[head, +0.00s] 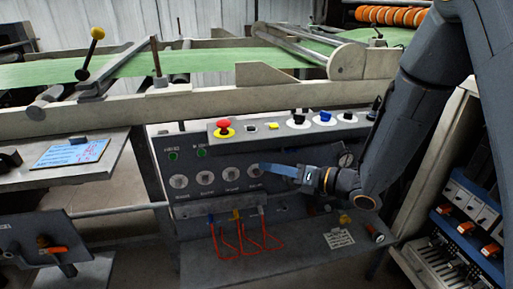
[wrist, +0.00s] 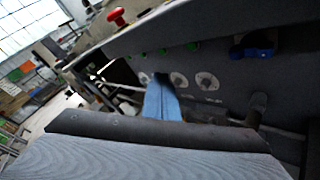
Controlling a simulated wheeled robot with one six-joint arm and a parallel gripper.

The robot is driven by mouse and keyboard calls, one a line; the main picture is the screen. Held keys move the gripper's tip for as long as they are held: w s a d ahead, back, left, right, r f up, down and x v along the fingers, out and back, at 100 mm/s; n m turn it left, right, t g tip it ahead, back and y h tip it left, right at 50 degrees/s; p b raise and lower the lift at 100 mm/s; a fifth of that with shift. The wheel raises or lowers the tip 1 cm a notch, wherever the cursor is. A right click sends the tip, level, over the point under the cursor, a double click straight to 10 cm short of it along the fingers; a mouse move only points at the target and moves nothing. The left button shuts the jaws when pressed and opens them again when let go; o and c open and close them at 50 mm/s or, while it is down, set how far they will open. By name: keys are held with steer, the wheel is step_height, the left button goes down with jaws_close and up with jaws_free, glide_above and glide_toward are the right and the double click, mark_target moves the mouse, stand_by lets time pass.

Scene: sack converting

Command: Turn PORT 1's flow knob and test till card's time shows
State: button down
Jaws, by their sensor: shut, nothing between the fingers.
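A grey control panel (head: 215,155) stands in the middle of the head view, with a row of several round white dials or knobs (head: 205,178); their labels are too small to read, so I cannot tell which is PORT 1's. My gripper (head: 264,167) is shut and empty, its blue fingers pointing left at the rightmost round one (head: 254,171); contact cannot be told. In the wrist view the shut fingers (wrist: 162,88) reach toward the row, beside a white disc (wrist: 207,82). A card (head: 70,153) with blue and red writing lies on the left shelf; its text is unreadable.
A red mushroom button (head: 224,127) and several switches sit on the ledge above the panel. Red hoses (head: 228,240) loop below the dials. A small gauge (head: 345,160) is beside my wrist. A labelled plate (head: 338,238) lies on the lower shelf. A green belt (head: 190,62) runs behind.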

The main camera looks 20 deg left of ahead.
steer(key=w+a+b, duration=0.1)
steer(key=w+a, duration=0.2)
steer(key=w, duration=0.2)
steer(key=shift+w+a, duration=0.35)
steer(key=shift+w, duration=0.05)
steer(key=shift+w+b, duration=0.1)
steer(key=shift+b, duration=0.25)
stand_by(1.5)
steer(key=shift+w+a, duration=0.2)
steer(key=shift+w, duration=0.1)
